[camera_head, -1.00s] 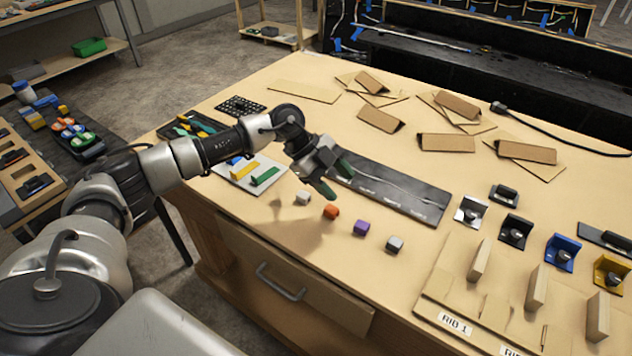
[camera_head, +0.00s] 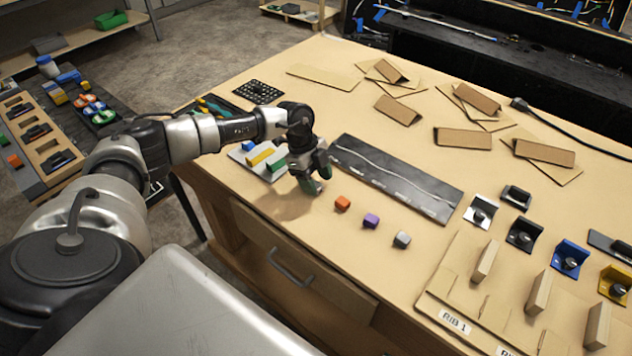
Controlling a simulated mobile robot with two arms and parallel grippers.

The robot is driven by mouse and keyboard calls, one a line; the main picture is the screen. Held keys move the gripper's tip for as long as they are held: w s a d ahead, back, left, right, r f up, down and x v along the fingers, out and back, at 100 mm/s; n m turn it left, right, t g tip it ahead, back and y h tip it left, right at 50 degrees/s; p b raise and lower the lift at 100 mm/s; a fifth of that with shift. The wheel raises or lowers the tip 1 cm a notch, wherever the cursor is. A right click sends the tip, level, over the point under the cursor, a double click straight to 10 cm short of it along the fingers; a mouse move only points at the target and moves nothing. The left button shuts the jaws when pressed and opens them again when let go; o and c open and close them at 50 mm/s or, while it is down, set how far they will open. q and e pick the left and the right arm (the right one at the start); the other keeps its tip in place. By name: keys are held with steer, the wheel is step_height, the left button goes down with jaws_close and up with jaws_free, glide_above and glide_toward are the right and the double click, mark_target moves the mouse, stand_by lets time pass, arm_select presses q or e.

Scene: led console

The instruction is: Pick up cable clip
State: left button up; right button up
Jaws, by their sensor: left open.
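A row of small blocks, which look like the cable clips, lies on the wooden table: an orange one (camera_head: 342,203), a purple one (camera_head: 371,221) and a grey one (camera_head: 401,239). My left gripper (camera_head: 317,182) is open and points down at the left end of this row, low over the table. A pale clip at that end is hidden behind its fingers, so I cannot tell whether they are around it or touch it. My right gripper is out of view.
A dark panel (camera_head: 395,180) lies just behind the row. A white tray (camera_head: 250,161) with coloured pieces is left of the gripper. Metal brackets (camera_head: 480,210) and a board with upright ribs (camera_head: 484,260) stand at the right. The table in front of the row is clear.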

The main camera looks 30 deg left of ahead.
arm_select(q)
steer(key=shift+x, duration=0.85)
steer(key=shift+w, duration=0.1)
steer(key=shift+c, duration=0.4)
steer(key=c, duration=0.9)
steer(key=shift+r, duration=0.1)
